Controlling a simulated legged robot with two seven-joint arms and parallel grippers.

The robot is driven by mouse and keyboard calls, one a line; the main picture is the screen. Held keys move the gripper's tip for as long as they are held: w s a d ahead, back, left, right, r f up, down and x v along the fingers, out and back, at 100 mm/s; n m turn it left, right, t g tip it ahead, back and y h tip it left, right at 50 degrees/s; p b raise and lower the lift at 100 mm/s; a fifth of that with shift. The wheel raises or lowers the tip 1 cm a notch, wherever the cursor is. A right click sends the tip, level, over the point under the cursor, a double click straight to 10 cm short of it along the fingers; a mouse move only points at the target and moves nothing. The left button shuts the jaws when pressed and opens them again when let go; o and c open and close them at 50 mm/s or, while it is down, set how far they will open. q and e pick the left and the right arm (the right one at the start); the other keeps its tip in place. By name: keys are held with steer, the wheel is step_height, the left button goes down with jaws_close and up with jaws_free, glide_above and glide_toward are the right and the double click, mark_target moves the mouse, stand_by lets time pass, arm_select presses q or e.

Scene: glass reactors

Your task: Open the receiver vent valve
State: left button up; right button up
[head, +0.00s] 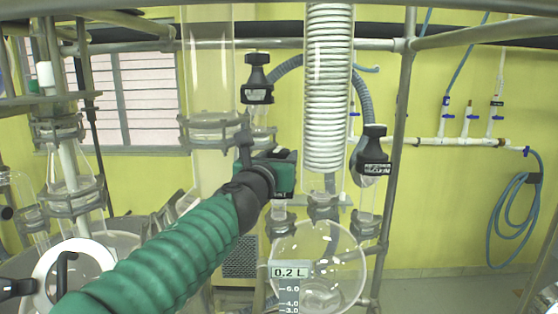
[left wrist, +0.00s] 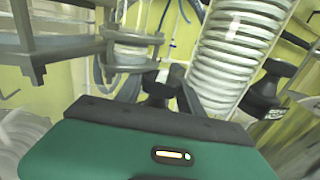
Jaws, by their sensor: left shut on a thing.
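My left gripper (head: 264,150) is at the middle of the head view, its green corrugated arm coming up from the lower left. It is shut on a black valve knob, mostly hidden behind the gripper; only part of a dark label (head: 279,193) shows below it. In the left wrist view the dark knob (left wrist: 158,92) sits between the fingers. The angle the knob is turned to cannot be told. The round glass receiver (head: 335,240) is below, with a display reading 0.2 L. My right gripper is not in view.
A black-knobbed valve (head: 258,72) stands above the gripper and another, marked vacuum (head: 372,150), to its right. A glass coil condenser (head: 328,90) rises close behind. A metal frame post (head: 402,130) stands farther right. Glassware and clamps (head: 70,195) fill the left side.

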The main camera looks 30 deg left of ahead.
arm_select(q)
steer(key=n+g+y, duration=0.2)
steer(key=y, duration=0.2)
steer(key=shift+w+n, duration=0.1)
steer(key=shift+n, duration=0.3)
steer(key=shift+d+n+g+y+p, duration=0.1)
steer(key=shift+n+g+y+p, duration=0.25)
steer(key=shift+n+g+y, duration=0.7)
steer(key=n+g+y+p, duration=0.2)
steer(key=shift+r+y, duration=0.2)
steer(key=shift+y, duration=0.15)
steer(key=shift+f+n+g+y+p, duration=0.15)
steer(key=shift+n+g+y+p, duration=0.85)
steer(key=shift+n+g+p, duration=0.55)
steer(key=shift+m, duration=0.3)
steer(key=o, duration=1.1)
